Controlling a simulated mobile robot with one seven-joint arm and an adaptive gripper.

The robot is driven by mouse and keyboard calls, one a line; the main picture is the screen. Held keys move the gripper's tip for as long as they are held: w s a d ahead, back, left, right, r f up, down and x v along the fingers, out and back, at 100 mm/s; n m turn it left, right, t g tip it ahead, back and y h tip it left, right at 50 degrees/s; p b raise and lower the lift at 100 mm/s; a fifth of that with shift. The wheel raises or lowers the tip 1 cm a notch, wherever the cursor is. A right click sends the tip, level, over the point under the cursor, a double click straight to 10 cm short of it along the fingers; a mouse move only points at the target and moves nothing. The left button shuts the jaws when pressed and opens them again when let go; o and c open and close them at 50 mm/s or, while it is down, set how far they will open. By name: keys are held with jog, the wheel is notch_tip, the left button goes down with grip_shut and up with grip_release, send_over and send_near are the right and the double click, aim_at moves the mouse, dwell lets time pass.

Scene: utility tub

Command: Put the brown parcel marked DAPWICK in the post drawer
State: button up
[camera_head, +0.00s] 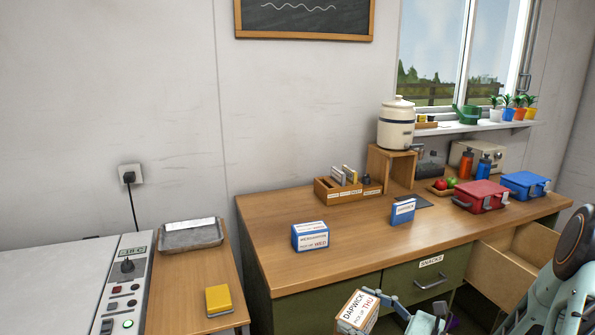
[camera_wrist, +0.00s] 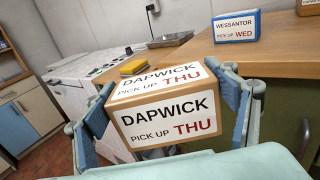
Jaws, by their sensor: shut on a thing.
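The brown parcel marked DAPWICK, PICK UP THU (camera_head: 354,314) is held in front of the desk, at the bottom of the head view. In the wrist view the same parcel (camera_wrist: 165,122) sits between the two fingers of my gripper (camera_wrist: 168,108), one on each side. My gripper (camera_head: 385,311) is shut on it, low before the desk front. An open, empty-looking wooden drawer (camera_head: 527,243) juts out at the right. Its front label is not visible, so I cannot tell whether it is the post drawer. A closed green drawer labelled SNACKS (camera_head: 428,277) is left of it.
On the desk (camera_head: 270,215) are a blue parcel marked WESSANTOR, PICK UP WED (camera_head: 310,237), another blue labelled item (camera_head: 403,211), a red case (camera_head: 481,196) and a blue case (camera_head: 525,185). A yellow block (camera_head: 218,300) lies on a side table. My arm is at the lower right, near the open drawer.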

aim_at(357, 308)
notch_tip(357, 308, up, 8)
jog(key=p, duration=1.1)
jog(key=shift+r, duration=0.2)
jog(key=shift+w+a+r+m+t+h, duration=0.1)
jog(key=shift+a+r+m+t+h, duration=0.1)
jog(key=shift+m+t+h, duration=0.4)
jog(key=shift+w+a+r+m+t+h, duration=0.1)
jog(key=shift+a+r+m+t+h, duration=0.1)
jog(key=shift+m+t+h, duration=0.4)
jog(key=shift+d+f+m+t+h, duration=0.1)
jog(key=shift+f+m+t+h, duration=0.1)
jog(key=shift+m+t+h, duration=0.65)
jog(key=shift+s+d+f+m+t+h, duration=0.25)
jog(key=shift+m+t+h, duration=0.25)
jog(key=shift+h, duration=0.35)
jog(key=shift+a, duration=0.15)
